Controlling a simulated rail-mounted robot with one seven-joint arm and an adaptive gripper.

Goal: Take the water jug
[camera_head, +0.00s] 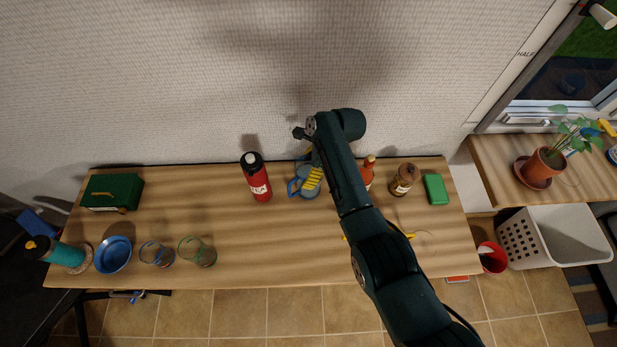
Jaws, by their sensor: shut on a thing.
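The blue water jug (295,187), with yellow stripes, is at the back middle of the wooden table (225,225). My dark arm reaches in from the lower right and bends at the top. My gripper (312,157) points down at the jug's upper part and is shut on it. The arm hides much of the fingers and the jug's right side. I cannot tell whether the jug's base touches the table.
A red bottle (257,178) stands left of the jug. An orange bottle (369,165), a brown jar (404,179) and a green box (436,189) are to the right. Two glasses (197,251), a blue bowl (113,254), a teal bottle (62,252) and a green case (112,192) are at left.

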